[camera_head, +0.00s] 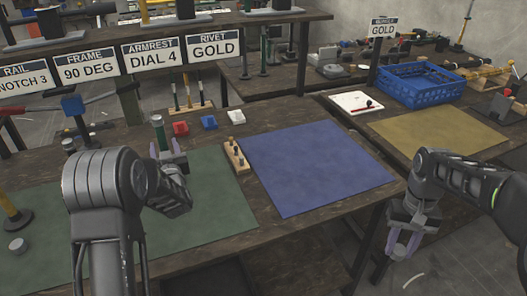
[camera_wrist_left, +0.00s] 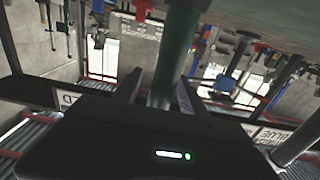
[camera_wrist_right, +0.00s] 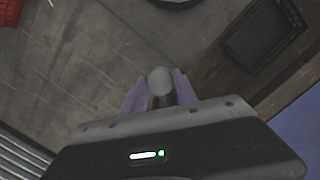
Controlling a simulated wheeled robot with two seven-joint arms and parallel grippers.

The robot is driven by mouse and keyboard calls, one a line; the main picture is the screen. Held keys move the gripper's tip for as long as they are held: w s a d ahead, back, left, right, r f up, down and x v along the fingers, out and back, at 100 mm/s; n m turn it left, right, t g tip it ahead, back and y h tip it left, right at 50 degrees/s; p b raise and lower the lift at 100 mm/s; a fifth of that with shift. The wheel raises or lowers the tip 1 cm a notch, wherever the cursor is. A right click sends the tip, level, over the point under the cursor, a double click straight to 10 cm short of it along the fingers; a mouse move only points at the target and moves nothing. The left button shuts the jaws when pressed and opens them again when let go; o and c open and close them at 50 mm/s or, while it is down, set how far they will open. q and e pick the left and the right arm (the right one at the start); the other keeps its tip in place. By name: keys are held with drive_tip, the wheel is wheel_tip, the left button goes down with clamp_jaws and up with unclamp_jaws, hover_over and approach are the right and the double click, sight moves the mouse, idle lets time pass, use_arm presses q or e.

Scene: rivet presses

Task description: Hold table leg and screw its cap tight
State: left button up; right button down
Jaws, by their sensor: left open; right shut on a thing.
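A green table leg (camera_head: 159,134) stands upright on the left side of the bench, with a grey top end. My left gripper (camera_head: 170,150) is open at the leg. In the left wrist view the green leg (camera_wrist_left: 177,45) passes between the two spread fingers (camera_wrist_left: 160,92). The leg's lower part is hidden behind the gripper in the head view. My right gripper (camera_head: 403,243) hangs beyond the bench's right front edge. In the right wrist view it (camera_wrist_right: 160,95) is shut on a small round grey cap (camera_wrist_right: 160,80).
A green mat (camera_head: 215,220) and a blue mat (camera_head: 315,165) lie on the bench, with a small wooden peg rack (camera_head: 236,157) between them. A loose grey cap (camera_head: 17,246) and a yellow leg (camera_head: 9,205) are at left. A blue crate (camera_head: 418,92) stands on the right bench.

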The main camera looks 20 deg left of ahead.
use_arm(q)
drive_tip(key=shift+c, duration=0.2)
idle(0.3)
clamp_jaws()
idle(0.3)
drive_tip(key=shift+r, duration=0.1)
